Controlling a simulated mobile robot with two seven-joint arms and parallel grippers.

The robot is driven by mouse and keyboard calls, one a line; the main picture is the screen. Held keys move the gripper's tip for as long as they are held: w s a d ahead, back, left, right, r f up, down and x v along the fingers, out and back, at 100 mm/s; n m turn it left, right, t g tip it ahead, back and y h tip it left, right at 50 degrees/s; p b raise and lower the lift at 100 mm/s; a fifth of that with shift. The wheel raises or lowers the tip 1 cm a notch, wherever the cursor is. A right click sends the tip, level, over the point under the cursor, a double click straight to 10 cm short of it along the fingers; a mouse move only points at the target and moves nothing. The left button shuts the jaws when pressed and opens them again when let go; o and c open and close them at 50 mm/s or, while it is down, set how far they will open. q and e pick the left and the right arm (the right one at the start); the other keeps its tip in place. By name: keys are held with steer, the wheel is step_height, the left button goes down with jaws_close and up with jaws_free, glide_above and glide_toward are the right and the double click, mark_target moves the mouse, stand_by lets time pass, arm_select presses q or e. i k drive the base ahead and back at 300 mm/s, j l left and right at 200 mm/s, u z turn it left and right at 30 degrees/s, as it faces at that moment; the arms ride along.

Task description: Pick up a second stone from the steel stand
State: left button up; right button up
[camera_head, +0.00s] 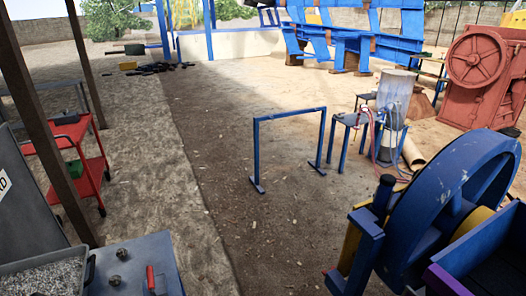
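The grey steel stand (155,252) is at the bottom left of the head view, cut off by the lower edge. Two small dark grey stones lie apart on its top: one stone (122,254) farther back and another stone (115,281) nearer the front edge of the picture. A red-handled tool (151,278) lies to their right on the same top. Neither of my grippers shows in this view, so I cannot see whether they hold anything.
A tray of grey gravel (45,278) is left of the stones. A red cart (82,165) stands behind, near a dark post (40,120). The blue-wheeled machine (455,200) fills the lower right. A blue frame (290,115) stands mid-view. The dirt ground between is mostly clear.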

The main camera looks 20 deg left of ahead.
mark_target(121, 252)
steer(key=u, duration=1.9)
